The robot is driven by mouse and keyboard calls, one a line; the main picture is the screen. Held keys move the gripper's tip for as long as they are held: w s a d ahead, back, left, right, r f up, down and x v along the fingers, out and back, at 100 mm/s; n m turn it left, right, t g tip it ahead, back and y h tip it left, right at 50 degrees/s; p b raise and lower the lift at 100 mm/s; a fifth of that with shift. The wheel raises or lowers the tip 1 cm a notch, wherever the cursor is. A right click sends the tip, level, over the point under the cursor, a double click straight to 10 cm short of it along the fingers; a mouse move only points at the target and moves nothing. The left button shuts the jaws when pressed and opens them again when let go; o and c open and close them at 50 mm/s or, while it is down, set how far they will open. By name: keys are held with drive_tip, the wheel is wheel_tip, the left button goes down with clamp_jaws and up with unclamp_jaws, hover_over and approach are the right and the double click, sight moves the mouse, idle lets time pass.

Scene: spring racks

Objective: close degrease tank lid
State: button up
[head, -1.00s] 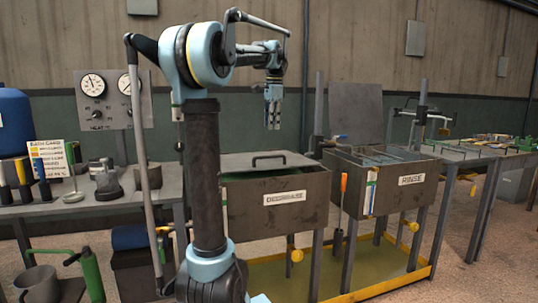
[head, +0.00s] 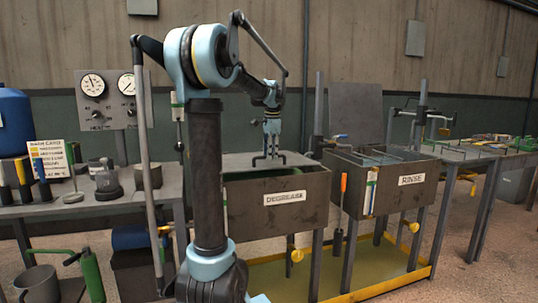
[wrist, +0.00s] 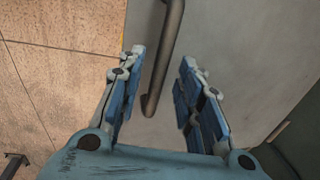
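The degrease tank (head: 245,212) is a brown box labelled DEGREASE in the middle of the head view. Its grey lid (head: 302,160) lies over the rear of the top, and a green strip of the tank's inside (head: 268,182) shows in front of it. I cannot tell whether the lid is tilted. My gripper (head: 271,153) is above the lid at its dark bar handle. In the wrist view my gripper (wrist: 163,58) is open, with the handle (wrist: 158,85) between its fingers and clear space on both sides. The lid (wrist: 235,40) fills the right of that view.
The rinse tank (head: 400,200) stands to the right, with its upright panel (head: 356,108) behind. A bench (head: 130,202) with a bath card (head: 47,162) and bottles is on the left. A yellow-edged tray (head: 385,262) lies beneath the tanks.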

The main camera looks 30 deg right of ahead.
sight(270, 166)
drive_tip(key=shift+c, duration=0.5)
clamp_jaws()
drive_tip(key=shift+f, duration=0.1)
drive_tip(key=shift+s+a+f+t, duration=0.1)
drive_tip(key=shift+s+f+t, duration=0.15)
drive_tip(key=shift+f, duration=0.6)
drive_tip(key=shift+s+f+t, duration=0.1)
drive_tip(key=shift+f+t, duration=0.15)
drive_tip(key=shift+f, duration=0.55)
drive_tip(key=shift+o, duration=0.5)
unclamp_jaws()
